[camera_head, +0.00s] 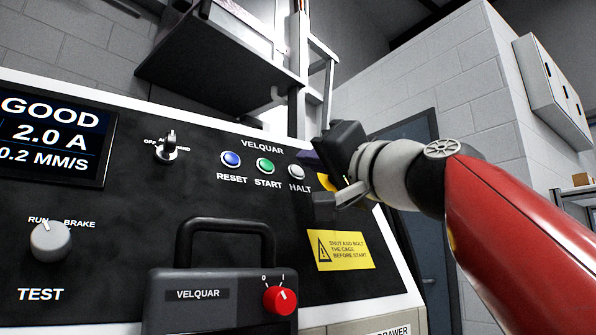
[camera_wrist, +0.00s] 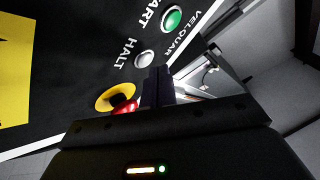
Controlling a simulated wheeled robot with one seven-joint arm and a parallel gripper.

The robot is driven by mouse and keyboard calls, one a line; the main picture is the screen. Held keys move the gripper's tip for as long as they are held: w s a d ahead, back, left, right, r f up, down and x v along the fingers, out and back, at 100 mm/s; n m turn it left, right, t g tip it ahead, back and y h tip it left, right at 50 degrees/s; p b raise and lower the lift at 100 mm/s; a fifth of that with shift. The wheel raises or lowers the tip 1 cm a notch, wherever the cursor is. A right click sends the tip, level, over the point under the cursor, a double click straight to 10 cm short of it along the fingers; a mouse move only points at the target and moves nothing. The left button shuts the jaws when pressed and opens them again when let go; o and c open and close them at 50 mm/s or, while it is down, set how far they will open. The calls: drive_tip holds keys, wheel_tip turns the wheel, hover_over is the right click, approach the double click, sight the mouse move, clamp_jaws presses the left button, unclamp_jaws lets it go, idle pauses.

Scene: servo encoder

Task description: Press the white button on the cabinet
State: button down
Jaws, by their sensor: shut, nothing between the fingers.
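The white button (camera_head: 296,171) labelled HALT sits on the cabinet's black panel (camera_head: 130,230), right of the green button. It also shows in the wrist view (camera_wrist: 145,59), just beyond my fingertips and slightly left of them. My gripper (camera_head: 310,158) is shut and empty, reaching in from the right. Its dark fingertips (camera_wrist: 157,72) point at the panel beside the white button, towards the panel's edge. The button's face is uncovered in both views. I cannot tell how wide the gap between fingertips and panel is.
A green START button (camera_head: 265,166) and a blue RESET button (camera_head: 231,159) are in the same row. A red knob on a yellow base (camera_wrist: 118,97) is close to my fingers. A black handle (camera_head: 225,228) and a red rotary switch (camera_head: 280,299) stand out lower down.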

idle(0.3)
drive_tip(key=shift+w+a+f, duration=0.2)
drive_tip(key=shift+w+a, duration=0.05)
drive_tip(key=shift+w, duration=0.15)
idle(0.5)
drive_tip(key=shift+s+d+r, duration=0.15)
drive_tip(key=shift+s+d, duration=0.1)
drive_tip(key=shift+s, duration=0.15)
drive_tip(key=s+d+r, duration=0.2)
drive_tip(key=s+d, duration=0.1)
drive_tip(key=s, duration=0.1)
drive_tip(key=shift+s+r+p, duration=0.25)
drive_tip(key=shift+r+p, duration=0.05)
drive_tip(key=shift+p, duration=0.1)
idle(0.9)
